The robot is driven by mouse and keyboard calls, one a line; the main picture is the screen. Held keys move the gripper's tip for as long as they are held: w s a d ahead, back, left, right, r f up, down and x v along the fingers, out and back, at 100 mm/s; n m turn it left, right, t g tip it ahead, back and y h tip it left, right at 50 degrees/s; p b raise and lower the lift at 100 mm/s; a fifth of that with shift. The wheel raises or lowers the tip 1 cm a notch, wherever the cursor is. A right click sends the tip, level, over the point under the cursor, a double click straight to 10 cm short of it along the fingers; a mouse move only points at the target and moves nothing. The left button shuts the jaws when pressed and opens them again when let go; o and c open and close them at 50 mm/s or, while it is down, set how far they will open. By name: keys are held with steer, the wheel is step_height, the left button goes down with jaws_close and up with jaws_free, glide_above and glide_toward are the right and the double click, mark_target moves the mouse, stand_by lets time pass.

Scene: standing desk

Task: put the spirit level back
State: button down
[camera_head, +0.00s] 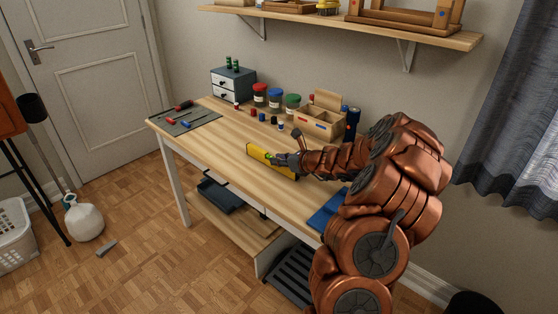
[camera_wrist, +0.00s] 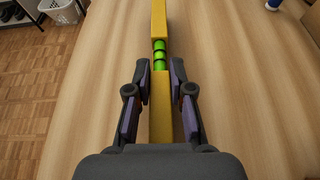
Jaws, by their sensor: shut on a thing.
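The spirit level is a yellow bar (camera_head: 259,154) with green vials, over the middle of the desk (camera_head: 219,139) near its front edge. It also shows in the wrist view (camera_wrist: 160,95), running lengthwise away from me between the fingers. My gripper (camera_head: 284,159) is shut on the level, with one dark finger on each side of it in the wrist view (camera_wrist: 160,88). I cannot tell whether the level touches the desktop or is just above it. Its near end is hidden by my gripper's body.
A mat with tools (camera_head: 185,121) lies at the desk's left end. A small drawer unit (camera_head: 233,84), several lidded jars (camera_head: 275,98) and a wooden box (camera_head: 318,121) stand along the back. A blue item (camera_head: 327,212) lies at the right front. The front-left desktop is clear.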

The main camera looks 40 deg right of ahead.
steer(key=shift+f, duration=0.15)
steer(key=c, duration=1)
jaws_free()
steer(key=shift+c, duration=0.2)
steer(key=shift+s+r, duration=0.1)
steer(key=shift+r, duration=0.15)
steer(key=v, duration=1.1)
steer(key=shift+s+d+r, duration=0.1)
steer(key=shift+s+d, duration=0.05)
steer(key=shift+s, duration=0.2)
